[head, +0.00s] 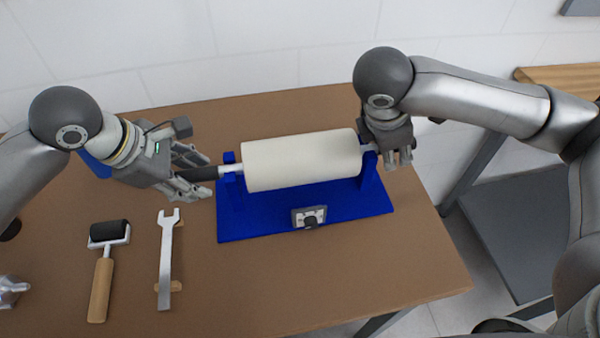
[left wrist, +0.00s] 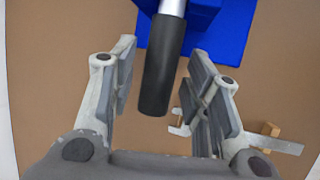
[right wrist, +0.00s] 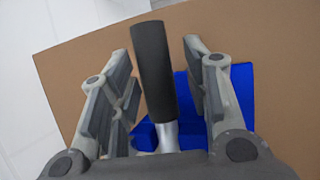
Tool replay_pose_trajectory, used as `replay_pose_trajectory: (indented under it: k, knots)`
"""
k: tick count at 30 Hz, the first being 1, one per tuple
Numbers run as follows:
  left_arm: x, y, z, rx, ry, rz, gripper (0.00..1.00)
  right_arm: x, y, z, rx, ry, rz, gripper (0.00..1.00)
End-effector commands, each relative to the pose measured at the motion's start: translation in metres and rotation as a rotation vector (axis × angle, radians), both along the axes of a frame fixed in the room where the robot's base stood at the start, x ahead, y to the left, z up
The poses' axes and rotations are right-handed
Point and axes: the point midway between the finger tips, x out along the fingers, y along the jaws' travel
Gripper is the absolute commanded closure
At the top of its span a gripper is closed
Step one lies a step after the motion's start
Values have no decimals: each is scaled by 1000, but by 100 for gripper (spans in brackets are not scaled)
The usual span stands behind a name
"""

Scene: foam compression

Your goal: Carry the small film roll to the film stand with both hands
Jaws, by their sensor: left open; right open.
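The white film roll (head: 302,160) lies level on the blue film stand (head: 262,222), its shaft resting across the two end supports. My left gripper (head: 205,177) is open around the black left handle (head: 190,174) of the shaft. In the left wrist view this handle (left wrist: 162,75) stands between the open fingers (left wrist: 165,95), with gaps on both sides. My right gripper (head: 398,157) is open at the right end of the shaft. In the right wrist view the black right handle (right wrist: 153,70) lies between the open fingers (right wrist: 160,90), apart from them. In the head view the right gripper hides this handle.
A hand roller with a wooden handle (head: 101,285) and a grey wrench on a wooden rest (head: 166,260) lie at the table's left front. A small knobbed block (head: 309,217) sits on the stand's front. The brown table (head: 340,295) is clear in front of the stand.

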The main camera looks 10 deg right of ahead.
Motion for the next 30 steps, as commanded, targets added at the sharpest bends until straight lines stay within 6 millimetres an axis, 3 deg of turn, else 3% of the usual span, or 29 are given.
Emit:
replay_pose_trajectory:
  k: [2,9,22,30]
  knots:
    - [0,0,0,0,0,0,52,0,0,0,0,0,0,56]
    - [0,0,0,1,1,0,22,0,0,0,0,0,0,56]
    - [-1,3,6,1,-2,1,21,0,0,0,0,0,0,56]
    - [-12,22,50,-1,-6,2,21,0,0,0,0,0,0,56]
